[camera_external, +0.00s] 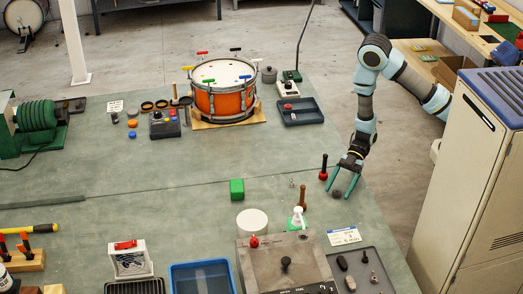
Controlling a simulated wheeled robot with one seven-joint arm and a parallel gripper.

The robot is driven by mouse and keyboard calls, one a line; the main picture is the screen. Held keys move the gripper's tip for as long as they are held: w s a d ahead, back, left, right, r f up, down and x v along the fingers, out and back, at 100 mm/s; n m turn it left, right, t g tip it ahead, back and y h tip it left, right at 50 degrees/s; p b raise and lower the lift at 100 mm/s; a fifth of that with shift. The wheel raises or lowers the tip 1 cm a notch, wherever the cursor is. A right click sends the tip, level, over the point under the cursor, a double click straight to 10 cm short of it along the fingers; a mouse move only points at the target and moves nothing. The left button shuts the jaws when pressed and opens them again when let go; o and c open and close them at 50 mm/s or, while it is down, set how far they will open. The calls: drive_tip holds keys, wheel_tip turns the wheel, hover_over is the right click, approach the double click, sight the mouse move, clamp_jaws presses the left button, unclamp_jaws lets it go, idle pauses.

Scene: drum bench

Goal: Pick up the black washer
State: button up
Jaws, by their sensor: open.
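My gripper (338,193) points down at the right edge of the green bench, its two teal fingers spread apart. A small dark round thing (337,194) lies on the bench between or just behind the fingertips. It is too small to tell whether it has a hole or is the black washer. The fingers look apart from it, with nothing held.
A black and red upright tool (323,168) stands close left of my gripper. A green block (237,189), a white round lid (252,222) and a grey tray (365,268) are nearer the front. An orange drum (224,100) stands at the back. The bench middle is clear.

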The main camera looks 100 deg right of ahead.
clamp_jaws()
idle(0.5)
drive_tip(key=shift+r, duration=0.1)
